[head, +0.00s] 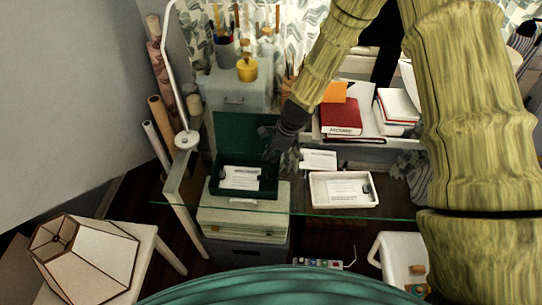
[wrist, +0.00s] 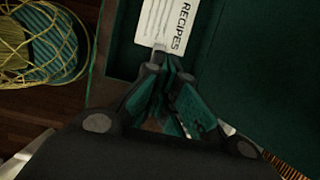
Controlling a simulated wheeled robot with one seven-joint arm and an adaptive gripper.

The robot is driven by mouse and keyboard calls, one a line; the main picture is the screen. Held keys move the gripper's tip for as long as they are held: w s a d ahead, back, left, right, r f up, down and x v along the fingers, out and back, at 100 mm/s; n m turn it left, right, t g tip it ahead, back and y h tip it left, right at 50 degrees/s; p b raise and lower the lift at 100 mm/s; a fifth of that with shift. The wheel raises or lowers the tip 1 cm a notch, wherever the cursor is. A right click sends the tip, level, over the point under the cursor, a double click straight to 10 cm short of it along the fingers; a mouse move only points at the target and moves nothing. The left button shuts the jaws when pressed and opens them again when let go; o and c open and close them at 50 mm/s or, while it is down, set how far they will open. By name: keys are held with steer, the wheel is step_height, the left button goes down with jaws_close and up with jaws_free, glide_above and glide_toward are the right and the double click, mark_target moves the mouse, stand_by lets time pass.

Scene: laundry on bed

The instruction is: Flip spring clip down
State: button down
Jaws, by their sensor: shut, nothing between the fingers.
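A dark green box (head: 243,188) stands on the glass desk in the head view, its lid (head: 240,135) raised at the back. A white printed card (head: 241,177) lies in it. In the wrist view a card headed RECIPES (wrist: 165,20) lies against green surfaces (wrist: 122,45). A small pale grey piece at the card's lower end, near my fingertips, may be the spring clip (wrist: 160,47); it is partly hidden and I cannot tell its position. My gripper (head: 272,154) is at the right side of the green box, fingers (wrist: 165,66) shut and empty.
A white tray (head: 318,190) with a card stands to the right, and another card (head: 318,159) lies behind it. Red books (head: 341,116) are further back. A lamp (head: 83,258) is at the lower left.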

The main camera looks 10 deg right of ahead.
steer(key=w+a+r+b, duration=0.2)
steer(key=a+r+b, duration=0.2)
steer(key=a+r, duration=0.2)
steer(key=shift+a+r, duration=0.4)
steer(key=shift+r, duration=0.4)
steer(key=shift+d, duration=0.1)
